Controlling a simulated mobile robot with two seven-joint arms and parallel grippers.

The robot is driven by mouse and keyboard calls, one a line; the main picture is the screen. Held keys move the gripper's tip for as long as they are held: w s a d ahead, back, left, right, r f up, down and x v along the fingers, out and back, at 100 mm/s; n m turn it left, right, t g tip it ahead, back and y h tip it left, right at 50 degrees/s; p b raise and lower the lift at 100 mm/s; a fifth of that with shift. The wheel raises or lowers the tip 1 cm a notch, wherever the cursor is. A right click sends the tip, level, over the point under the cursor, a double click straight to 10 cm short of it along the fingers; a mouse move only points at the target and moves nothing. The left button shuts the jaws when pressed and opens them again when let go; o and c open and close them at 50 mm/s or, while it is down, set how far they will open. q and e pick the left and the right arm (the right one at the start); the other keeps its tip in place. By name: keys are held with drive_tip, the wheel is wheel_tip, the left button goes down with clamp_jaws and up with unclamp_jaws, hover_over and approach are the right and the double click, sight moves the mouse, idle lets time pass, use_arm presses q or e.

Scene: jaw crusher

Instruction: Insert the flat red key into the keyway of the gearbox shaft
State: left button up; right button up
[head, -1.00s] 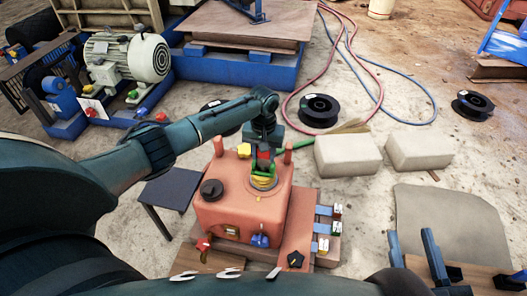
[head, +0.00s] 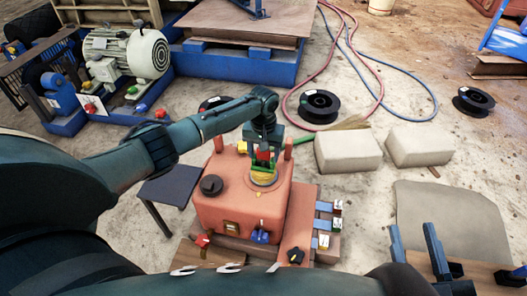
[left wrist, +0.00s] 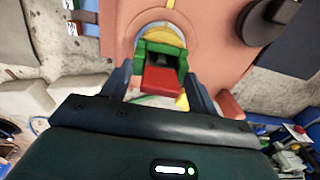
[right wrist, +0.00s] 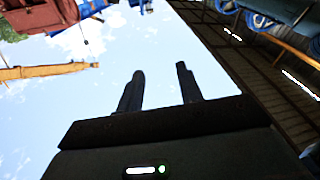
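The orange gearbox (head: 235,205) stands on the ground in the middle of the head view. A yellow round part (head: 263,178) sits on its top, with a green part (left wrist: 160,50) standing at it. The flat red key (left wrist: 161,79) shows against the green part, nearer the left wrist camera. How deep it sits is hidden. My left gripper (left wrist: 159,72) is above the gearbox, its spread fingers on either side of the red and green parts. I see no clear grip on the key. My right gripper (right wrist: 160,72) is open and empty, low at the right.
Two pale blocks (head: 348,152) and a black spool (head: 319,106) lie behind the gearbox. Colored switches (head: 323,225) line its right side, and a dark small table (head: 172,188) stands at its left. A motor (head: 128,55) is at the back left.

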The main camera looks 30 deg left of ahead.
use_arm(q)
drive_tip(key=shift+f, duration=0.1)
use_arm(e)
drive_tip(key=shift+f, duration=0.1)
use_arm(q)
drive_tip(key=shift+r+p, duration=0.6)
drive_tip(key=shift+r, duration=0.35)
drive_tip(key=shift+r+p, duration=2.45)
drive_tip(key=shift+r, duration=3.3)
use_arm(e)
drive_tip(key=shift+d+r+m+g+h, duration=0.4)
drive_tip(key=shift+d+r+g+h, duration=0.35)
drive_tip(key=shift+h, duration=0.35)
drive_tip(key=shift+a+f, duration=0.1)
drive_tip(key=shift+f, duration=0.05)
